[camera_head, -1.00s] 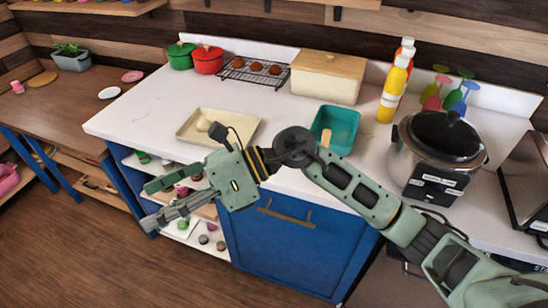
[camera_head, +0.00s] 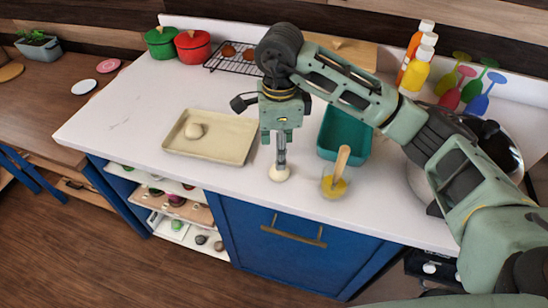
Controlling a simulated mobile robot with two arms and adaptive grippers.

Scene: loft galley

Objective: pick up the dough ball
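A pale dough ball (camera_head: 279,175) is at the counter's front part, right of the tray. A second pale dough ball (camera_head: 194,131) lies on the beige tray (camera_head: 235,152). My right gripper (camera_head: 281,167) points straight down, its fingertips at the top of the first ball. The fingers show edge-on as one narrow strip, so I cannot tell whether they are closed on the ball or whether it is lifted. My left gripper is out of view.
A small jar of yellow contents with a wooden handle (camera_head: 336,187) stands close right of the ball. Behind it is a teal bin (camera_head: 329,151). Bottles (camera_head: 415,72) and a partly hidden cooker (camera_head: 497,150) are at right. The counter left of the tray is clear.

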